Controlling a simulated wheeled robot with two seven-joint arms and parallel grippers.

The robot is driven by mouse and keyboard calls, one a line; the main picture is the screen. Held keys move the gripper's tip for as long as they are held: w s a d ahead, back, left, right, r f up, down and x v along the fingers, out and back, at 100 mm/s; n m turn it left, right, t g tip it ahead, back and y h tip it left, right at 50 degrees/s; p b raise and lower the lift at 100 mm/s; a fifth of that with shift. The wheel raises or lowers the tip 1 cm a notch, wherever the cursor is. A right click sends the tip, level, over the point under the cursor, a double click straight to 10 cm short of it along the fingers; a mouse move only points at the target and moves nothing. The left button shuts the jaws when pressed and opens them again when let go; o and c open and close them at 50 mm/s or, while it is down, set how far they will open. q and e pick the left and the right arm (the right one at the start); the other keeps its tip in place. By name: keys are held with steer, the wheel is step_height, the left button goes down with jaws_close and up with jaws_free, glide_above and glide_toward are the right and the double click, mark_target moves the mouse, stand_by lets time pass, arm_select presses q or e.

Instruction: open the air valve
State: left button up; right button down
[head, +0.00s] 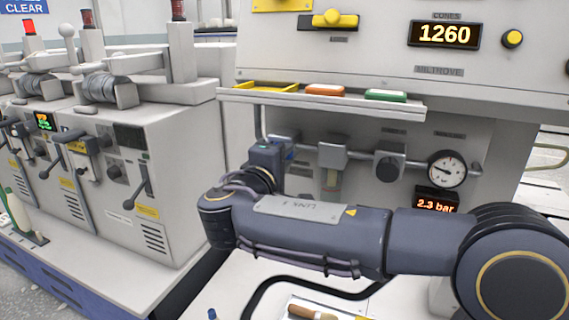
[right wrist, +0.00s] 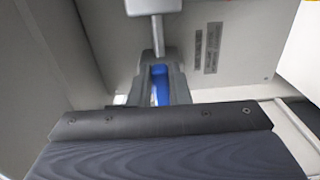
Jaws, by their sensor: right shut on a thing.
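The air valve's blue handle (right wrist: 161,92) shows in the right wrist view between the grey fingers of my right gripper (right wrist: 159,68). The fingers are closed on the handle. In the head view my right arm reaches across from the right, and its gripper (head: 268,158) is at the left end of the grey air pipe (head: 359,155). There the wrist and gripper hide most of the valve, so its exact angle cannot be told. A round pressure gauge (head: 447,171) sits on the pipe's right end, above a display (head: 437,202) reading 2.3 bar. My left gripper is out of view.
A shelf (head: 330,103) with yellow, orange and green trays juts out above the pipe. A filter (head: 331,158) and a regulator knob (head: 389,167) sit on the pipe. Grey winding units (head: 180,190) stand at left. A wooden-handled brush (head: 312,313) lies below the arm.

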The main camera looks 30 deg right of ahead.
steer(key=shift+f, duration=0.1)
steer(key=c, duration=1.4)
jaws_free()
steer(key=shift+o, duration=0.2)
steer(key=p+v, duration=0.1)
steer(key=v, duration=0.7)
